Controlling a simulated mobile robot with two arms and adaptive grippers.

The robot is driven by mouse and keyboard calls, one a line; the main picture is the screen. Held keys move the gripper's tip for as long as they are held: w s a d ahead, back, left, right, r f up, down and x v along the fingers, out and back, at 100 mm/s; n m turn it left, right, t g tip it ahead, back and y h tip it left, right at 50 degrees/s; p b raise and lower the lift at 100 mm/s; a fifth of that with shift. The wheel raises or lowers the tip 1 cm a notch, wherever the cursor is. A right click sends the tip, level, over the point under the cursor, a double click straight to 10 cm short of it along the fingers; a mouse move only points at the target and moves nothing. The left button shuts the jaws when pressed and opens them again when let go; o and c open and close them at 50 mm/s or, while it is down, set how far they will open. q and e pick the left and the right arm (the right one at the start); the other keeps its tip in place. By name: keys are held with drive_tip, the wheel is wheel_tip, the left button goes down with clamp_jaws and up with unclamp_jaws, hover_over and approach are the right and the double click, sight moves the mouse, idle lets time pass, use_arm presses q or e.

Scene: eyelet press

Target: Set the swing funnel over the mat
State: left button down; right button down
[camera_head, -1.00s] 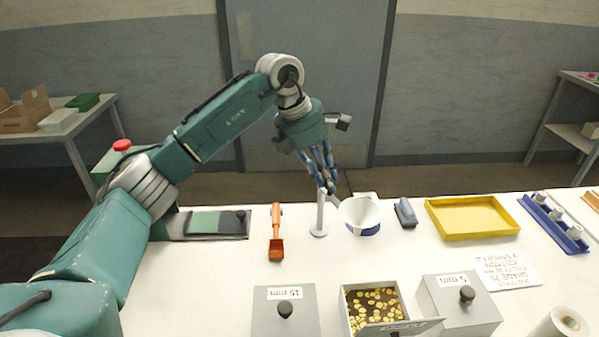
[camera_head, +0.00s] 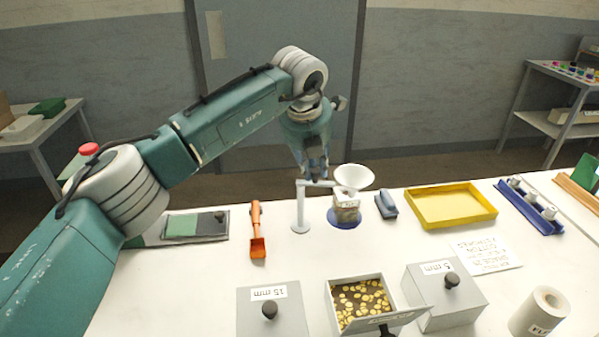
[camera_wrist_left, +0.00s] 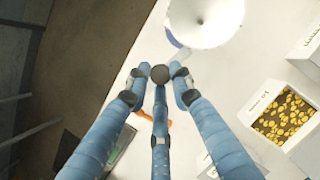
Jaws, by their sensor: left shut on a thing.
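The swing funnel is a white cone (camera_head: 354,177) on an arm from a white post (camera_head: 301,208). In the head view the cone appears above a small pale brown container that stands on the round blue mat (camera_head: 345,223). I cannot tell exactly how centred it is. The cone also shows in the left wrist view (camera_wrist_left: 207,20), hiding most of the mat (camera_wrist_left: 172,38). My left gripper (camera_head: 318,180) is beside the cone, near the post top. In the wrist view its fingers are closed around a dark round knob (camera_wrist_left: 160,73). My right gripper is out of view.
An orange scoop (camera_head: 257,235) lies left of the post. A blue block (camera_head: 386,206) and yellow tray (camera_head: 450,220) are to the right. Grey boxes, one open with brass eyelets (camera_head: 362,300), stand in front. The white table between post and boxes is clear.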

use_arm(q)
drive_tip(key=shift+w+d+r+n+y+b, duration=0.15)
drive_tip(key=shift+w+n+y+b, duration=0.1)
drive_tip(key=shift+n, duration=0.4)
drive_tip(key=shift+w+d+n+y+b, duration=0.1)
drive_tip(key=shift+w+n+y+b, duration=0.15)
drive_tip(key=shift+n, duration=0.4)
drive_tip(key=shift+r, duration=0.1)
drive_tip(key=c, duration=1.7)
unclamp_jaws()
drive_tip(key=shift+o, duration=0.8)
drive_tip(key=v, duration=1.1)
drive_tip(key=shift+s+r, duration=0.25)
drive_tip(key=shift+s, duration=0.1)
drive_tip(key=shift+d+r, duration=0.1)
